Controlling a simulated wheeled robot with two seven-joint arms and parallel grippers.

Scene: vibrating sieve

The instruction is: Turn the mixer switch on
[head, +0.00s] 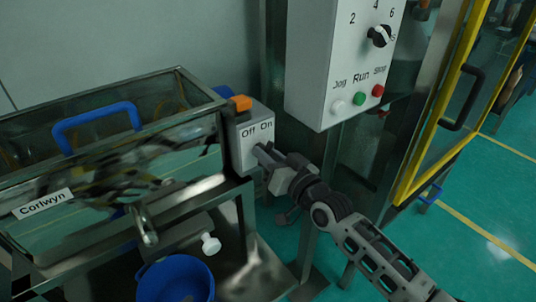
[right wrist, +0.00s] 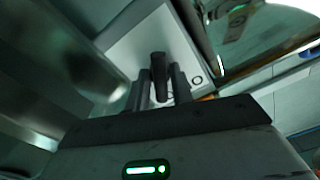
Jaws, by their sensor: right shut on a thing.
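The mixer switch box (head: 246,140) is a grey box marked Off and On, at the right end of the glass-sided machine in the head view. My right gripper (head: 262,153) reaches its front face just under the labels and hides the knob there. In the right wrist view the black switch knob (right wrist: 158,64) stands up between the two fingers of my right gripper (right wrist: 159,85), which are shut on it. Which way the knob is turned I cannot tell. My left gripper is not in view.
The glass-sided machine (head: 190,82) with a blue handle (head: 100,117) stands at left. A blue bucket (head: 176,281) is below it. A grey control panel (head: 325,62) with a dial and buttons is above my right arm. A yellow-framed door (head: 437,110) stands at right.

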